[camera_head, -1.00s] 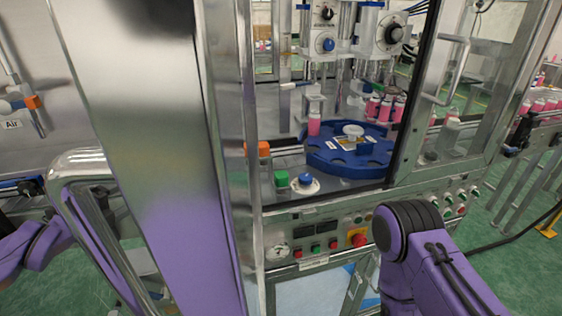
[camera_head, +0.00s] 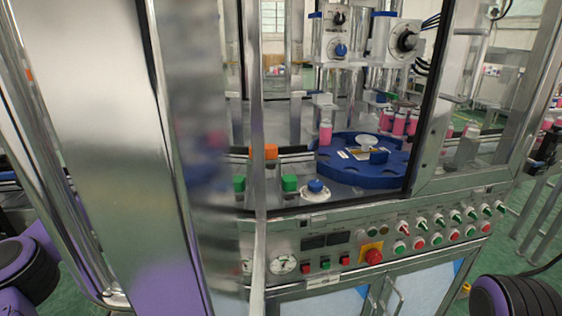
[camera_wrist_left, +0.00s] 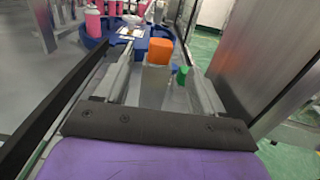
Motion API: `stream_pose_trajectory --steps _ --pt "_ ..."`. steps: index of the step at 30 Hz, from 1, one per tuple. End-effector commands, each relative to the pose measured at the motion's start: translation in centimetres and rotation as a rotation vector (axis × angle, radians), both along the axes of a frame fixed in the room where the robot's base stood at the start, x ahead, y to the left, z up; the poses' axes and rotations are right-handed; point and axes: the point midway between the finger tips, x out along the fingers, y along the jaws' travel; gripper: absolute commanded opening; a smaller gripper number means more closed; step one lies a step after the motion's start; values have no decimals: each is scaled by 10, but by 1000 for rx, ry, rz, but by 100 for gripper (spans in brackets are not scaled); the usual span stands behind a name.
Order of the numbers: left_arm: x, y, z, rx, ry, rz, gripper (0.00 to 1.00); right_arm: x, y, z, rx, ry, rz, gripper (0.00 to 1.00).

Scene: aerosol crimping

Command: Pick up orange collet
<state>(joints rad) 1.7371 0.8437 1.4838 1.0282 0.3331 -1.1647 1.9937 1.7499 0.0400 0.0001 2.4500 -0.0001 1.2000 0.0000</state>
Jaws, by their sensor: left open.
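The orange collet (camera_head: 264,152) is a small block inside the machine, left of the blue rotary table, partly crossed by the door frame. In the left wrist view the orange collet (camera_wrist_left: 160,52) stands upright ahead, in line with the gap between my fingers. My left gripper (camera_wrist_left: 162,65) is open and empty; I cannot tell whether its tips reach beside the collet. In the head view only purple parts of my left arm show at lower left, and the gripper is not visible there. My right gripper is out of view.
A green collet (camera_head: 290,184) and a blue knob-like part on a white base (camera_head: 316,190) sit in front of the orange one. The blue rotary table (camera_head: 375,172) carries a pink can. A metal door frame (camera_head: 110,150) stands at left. The control panel (camera_head: 380,245) lies below.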

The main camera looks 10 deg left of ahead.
Motion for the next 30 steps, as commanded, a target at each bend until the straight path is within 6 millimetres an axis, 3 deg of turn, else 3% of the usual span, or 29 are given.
stream_pose_trajectory --steps 3,8,15,24,26,30 --pt "9 -23 2 -1 2 -4 69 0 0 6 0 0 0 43" --pt "17 -41 1 -2 1 -2 69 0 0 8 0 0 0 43" --pt "33 -81 3 -3 2 -3 69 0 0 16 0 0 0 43" --pt "36 -88 1 -3 1 -1 69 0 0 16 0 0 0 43" --pt "36 -88 1 -3 1 -1 53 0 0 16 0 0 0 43" --pt "36 -88 1 -3 1 -1 8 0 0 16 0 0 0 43"
